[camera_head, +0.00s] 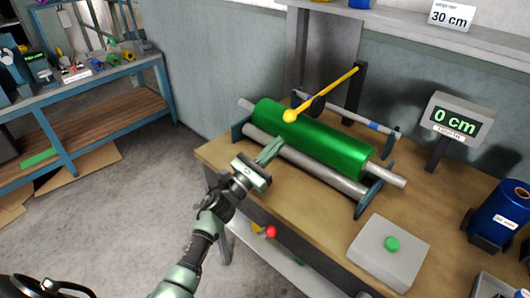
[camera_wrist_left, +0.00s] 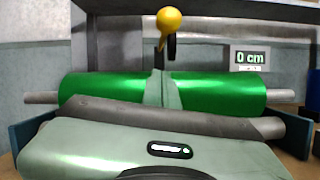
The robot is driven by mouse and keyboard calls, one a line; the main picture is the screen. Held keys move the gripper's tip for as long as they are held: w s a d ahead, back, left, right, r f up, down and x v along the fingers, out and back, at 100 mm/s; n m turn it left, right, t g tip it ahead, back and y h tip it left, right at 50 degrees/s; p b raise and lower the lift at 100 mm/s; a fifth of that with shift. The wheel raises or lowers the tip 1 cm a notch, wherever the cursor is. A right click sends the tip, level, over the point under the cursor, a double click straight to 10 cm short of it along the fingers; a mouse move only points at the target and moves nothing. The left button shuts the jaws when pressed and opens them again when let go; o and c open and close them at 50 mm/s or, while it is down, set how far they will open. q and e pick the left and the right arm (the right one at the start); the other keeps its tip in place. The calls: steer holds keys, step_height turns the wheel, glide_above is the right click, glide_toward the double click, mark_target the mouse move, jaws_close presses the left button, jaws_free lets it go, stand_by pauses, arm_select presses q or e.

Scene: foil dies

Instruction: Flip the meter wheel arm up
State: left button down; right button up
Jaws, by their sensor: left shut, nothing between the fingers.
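The meter wheel arm (camera_head: 325,94) is a yellow bar with a round yellow knob at its near end (camera_head: 290,116). It slopes down from a black post (camera_head: 355,92) over the green foil roll (camera_head: 310,138). A dark wheel (camera_head: 317,104) shows beside the arm, partly hidden. In the left wrist view the yellow knob (camera_wrist_left: 169,19) stands above the roll, beyond the fingers. My left gripper (camera_head: 277,146) is shut and empty at the near side of the roll, below and apart from the knob. Whether its fingertips touch the roll, I cannot tell. My right gripper is not in view.
A display (camera_head: 457,118) reads 0 cm at the right. A grey box with a green button (camera_head: 392,244) sits on the bench front. A grey roller (camera_head: 300,160) lies before the green roll. A blue roll (camera_head: 500,215) stands far right; a shelf (camera_head: 420,30) runs above.

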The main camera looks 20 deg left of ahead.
arm_select(q)
steer(key=shift+w+d+r+p, duration=0.2)
steer(key=shift+r+p, duration=0.4)
steer(key=shift+r, duration=0.2)
steer(key=shift+w+d+r+p, duration=0.25)
steer(key=shift+r+p, duration=0.3)
steer(key=shift+r, duration=0.25)
steer(key=shift+w+d+r+p, duration=0.2)
steer(key=shift+r+p, duration=0.4)
steer(key=shift+r, duration=0.2)
